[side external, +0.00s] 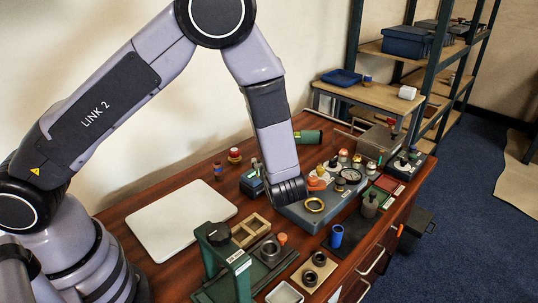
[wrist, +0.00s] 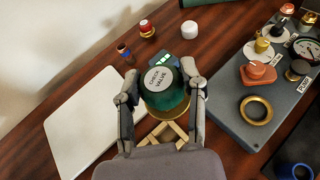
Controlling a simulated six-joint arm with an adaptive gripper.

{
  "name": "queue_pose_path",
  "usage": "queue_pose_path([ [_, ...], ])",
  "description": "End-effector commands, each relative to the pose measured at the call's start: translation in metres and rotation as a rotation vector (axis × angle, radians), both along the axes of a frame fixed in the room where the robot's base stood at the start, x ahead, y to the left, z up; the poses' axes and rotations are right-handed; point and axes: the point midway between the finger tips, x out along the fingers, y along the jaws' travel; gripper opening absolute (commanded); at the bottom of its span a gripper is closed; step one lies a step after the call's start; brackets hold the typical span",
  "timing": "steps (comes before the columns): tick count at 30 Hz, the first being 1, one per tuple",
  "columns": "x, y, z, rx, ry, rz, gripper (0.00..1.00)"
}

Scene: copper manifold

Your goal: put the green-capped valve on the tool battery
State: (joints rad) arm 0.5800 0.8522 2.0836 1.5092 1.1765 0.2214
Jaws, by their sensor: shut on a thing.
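The green-capped valve (wrist: 166,95) is in the wrist view, with a round grey "CHECK VALVE" label on top and a brass rim below. My gripper (wrist: 162,79) is shut on it, one finger on each side. The tool battery (wrist: 188,58) shows partly behind the valve as a dark block with pale teal marks; the valve hides much of it. In the side view the battery (side external: 251,184) is a dark blue block left of my wrist. I cannot tell whether the valve touches it. The fingers and valve are not clear in the side view.
A wooden divided tray (side external: 251,230) lies in front of the battery. A white board (side external: 180,225) lies left. A grey panel (wrist: 232,112) with a brass ring (wrist: 256,110), valves and gauge stands right. A green press (side external: 228,262) stands in front. Small jars stand behind.

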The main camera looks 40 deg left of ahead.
Motion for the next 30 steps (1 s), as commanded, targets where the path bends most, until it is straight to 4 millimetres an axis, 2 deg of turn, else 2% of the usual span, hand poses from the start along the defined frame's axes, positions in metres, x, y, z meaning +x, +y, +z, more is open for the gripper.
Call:
queue_pose_path([
  [1,-0.009,0.025,0.007,-0.001,-0.001,0.077,0.0],
  [3,-0.023,0.051,0.014,0.001,-0.001,0.173,0.0],
  [6,-0.042,0.081,0.023,0.004,0.001,0.283,0.0],
  [10,-0.059,0.103,0.029,0.006,0.001,0.375,0.0],
  [13,-0.06,0.11,0.029,0.007,0.001,0.405,0.0],
  [17,-0.037,0.115,0.018,0.007,0.001,0.412,0.0],
  [23,0.015,0.122,-0.006,0.007,0.0,0.409,0.0],
  [24,0.025,0.124,-0.011,0.006,0.0,0.411,0.0],
  [30,0.055,0.128,-0.048,0.008,0.003,0.408,0.0],
])
